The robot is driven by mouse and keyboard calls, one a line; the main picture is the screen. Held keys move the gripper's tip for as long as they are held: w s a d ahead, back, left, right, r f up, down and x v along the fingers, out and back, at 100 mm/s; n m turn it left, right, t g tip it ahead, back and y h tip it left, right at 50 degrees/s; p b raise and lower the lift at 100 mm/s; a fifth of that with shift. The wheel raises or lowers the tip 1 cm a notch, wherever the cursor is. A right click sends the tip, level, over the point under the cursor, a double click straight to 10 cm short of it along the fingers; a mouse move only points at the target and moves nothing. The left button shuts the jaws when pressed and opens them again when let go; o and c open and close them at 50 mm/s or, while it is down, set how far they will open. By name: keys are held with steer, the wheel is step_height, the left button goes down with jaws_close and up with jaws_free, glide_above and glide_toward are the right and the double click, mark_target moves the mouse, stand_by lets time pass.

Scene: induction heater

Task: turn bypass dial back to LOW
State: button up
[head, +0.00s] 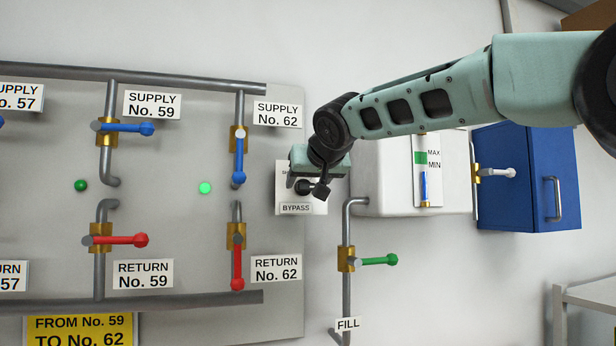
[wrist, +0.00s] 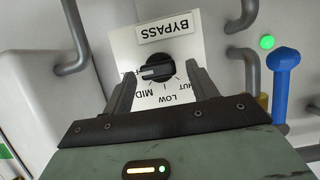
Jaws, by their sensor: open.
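The bypass dial is a black knob (wrist: 157,69) on a white plate (wrist: 185,45) marked BYPASS, seen upside down in the wrist view. LOW, MID and part of another word show around it. The knob's grip bar lies roughly level, with its light mark toward the left, near a label mostly hidden by a finger. My gripper (wrist: 160,80) is open, its fingers on either side of the knob with gaps visible; I cannot tell how deep they reach. In the head view my gripper (head: 304,181) covers the upper part of the plate (head: 296,209).
Left of the plate is a panel with blue supply valves (head: 239,160) and red return valves (head: 237,265). Below right is a fill pipe with a green lever (head: 378,261). A white tank (head: 385,180) and a blue cabinet (head: 525,170) stand right. Green lamps (head: 205,188) show.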

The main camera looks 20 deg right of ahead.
steer(key=c, duration=1)
steer(key=shift+f+b, duration=0.1)
steer(key=shift+b, duration=0.25)
steer(key=n+h+b, duration=0.2)
steer(key=b, duration=0.1)
steer(key=shift+a+f+n, duration=0.15)
steer(key=shift+a+n, duration=0.15)
steer(key=n+b, duration=0.1)
steer(key=n+h+b, duration=0.2)
steer(key=shift+a+f+n+t+b, duration=0.15)
steer(key=shift+a+n+t+b, duration=0.15)
steer(key=shift+n+t+b, duration=0.1)
steer(key=n+b, duration=0.1)
steer(key=n+h+b, duration=0.1)
steer(key=n+t+h+b, duration=0.1)
steer(key=n, duration=0.1)
steer(key=shift+a+f+b, duration=0.1)
steer(key=shift+f+b, duration=0.2)
steer(key=shift+b, duration=0.1)
steer(key=shift+n+t+h+b, duration=0.3)
steer(key=shift+n+t+b, duration=0.3)
steer(key=shift+n+b, duration=0.65)
steer(key=shift+n, duration=0.35)
